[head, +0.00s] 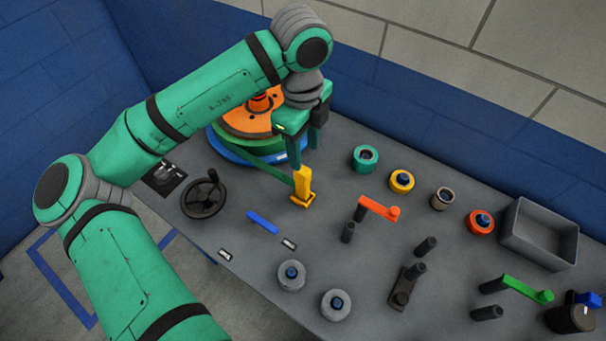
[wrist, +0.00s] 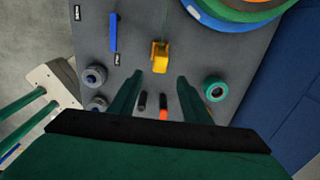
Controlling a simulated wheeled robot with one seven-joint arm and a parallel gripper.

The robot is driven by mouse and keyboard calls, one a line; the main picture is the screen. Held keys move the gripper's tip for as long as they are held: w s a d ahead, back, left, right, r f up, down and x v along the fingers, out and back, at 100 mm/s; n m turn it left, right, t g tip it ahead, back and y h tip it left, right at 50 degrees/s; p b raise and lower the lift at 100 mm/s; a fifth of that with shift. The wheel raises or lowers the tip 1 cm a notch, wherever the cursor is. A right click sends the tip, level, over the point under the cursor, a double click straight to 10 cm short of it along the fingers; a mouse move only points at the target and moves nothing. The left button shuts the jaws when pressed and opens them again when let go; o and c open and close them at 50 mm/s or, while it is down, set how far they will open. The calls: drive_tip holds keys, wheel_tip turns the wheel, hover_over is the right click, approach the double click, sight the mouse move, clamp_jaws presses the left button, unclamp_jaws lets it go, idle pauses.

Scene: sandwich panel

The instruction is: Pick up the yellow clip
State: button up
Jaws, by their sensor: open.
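The yellow clip (head: 303,188) stands on the grey table, with a wider foot at its base. In the wrist view the yellow clip (wrist: 161,58) lies just beyond my fingertips, roughly centred between them sideways. My gripper (head: 305,156) is open and points down, with its fingers apart and nothing held. In the head view one finger ends right at the top of the clip. In the wrist view the gap of my gripper (wrist: 160,77) is empty. I cannot tell whether a finger touches the clip.
A stack of coloured discs (head: 245,153) stands close behind the clip, beside my gripper. A black handwheel (head: 203,196) and a blue bar (head: 262,222) are to the left. Several knobs, pegs, levers and a grey bin (head: 511,235) fill the right.

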sight(303, 170)
drive_tip(key=shift+a+f, duration=0.15)
drive_tip(key=shift+a, duration=0.2)
wheel_tip(303, 170, down, 4)
drive_tip(key=shift+w+f, duration=0.1)
drive_tip(key=shift+f, duration=0.1)
drive_tip(key=shift+w+f, duration=0.15)
drive_tip(key=shift+f, duration=0.7)
drive_tip(key=shift+d+f, duration=0.15)
drive_tip(key=shift+f, duration=2)
clamp_jaws()
